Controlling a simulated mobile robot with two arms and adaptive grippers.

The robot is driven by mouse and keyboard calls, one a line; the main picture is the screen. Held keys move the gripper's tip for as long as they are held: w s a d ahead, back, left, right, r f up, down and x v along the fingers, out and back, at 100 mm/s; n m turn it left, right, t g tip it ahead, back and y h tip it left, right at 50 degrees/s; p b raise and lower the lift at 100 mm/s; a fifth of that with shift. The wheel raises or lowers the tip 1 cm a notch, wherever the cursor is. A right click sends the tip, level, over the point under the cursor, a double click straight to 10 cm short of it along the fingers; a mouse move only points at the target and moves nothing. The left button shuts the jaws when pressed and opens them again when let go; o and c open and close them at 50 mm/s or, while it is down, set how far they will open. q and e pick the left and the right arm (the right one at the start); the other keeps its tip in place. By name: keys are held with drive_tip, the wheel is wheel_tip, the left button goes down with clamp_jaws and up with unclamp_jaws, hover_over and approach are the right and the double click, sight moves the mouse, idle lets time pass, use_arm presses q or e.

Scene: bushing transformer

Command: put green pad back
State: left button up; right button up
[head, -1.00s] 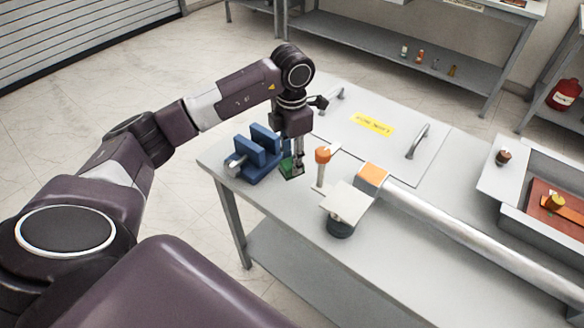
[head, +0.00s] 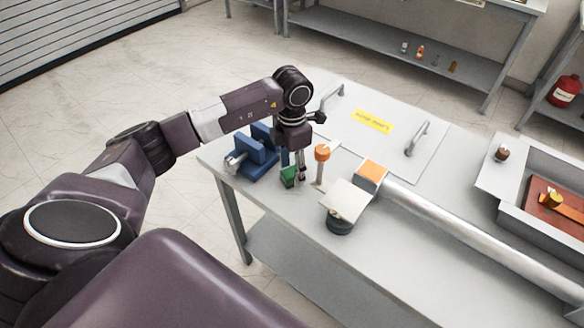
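The small green pad (head: 289,177) is at the table's near left edge, just right of the blue vise-like block (head: 257,152). It looks tilted up on edge rather than flat. My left gripper (head: 301,178) points down with its fingers right beside the pad, overlapping its right side in the head view. The fingers look close together, but I cannot tell whether they grip the pad or only touch it. My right gripper is not in view.
An orange-topped post (head: 322,163) stands close right of the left gripper. A white plate on a dark round base (head: 347,198) and a long metal tube (head: 470,230) lie further right. A handled panel (head: 385,135) is behind. A grey tray (head: 510,205) is at right.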

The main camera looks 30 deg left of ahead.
sight(292, 171)
use_arm(q)
drive_tip(key=shift+r, duration=0.15)
drive_tip(key=shift+r, duration=0.2)
wheel_tip(292, 171, up, 12)
drive_tip(key=b, duration=0.3)
drive_tip(key=shift+f, duration=0.15)
idle(0.3)
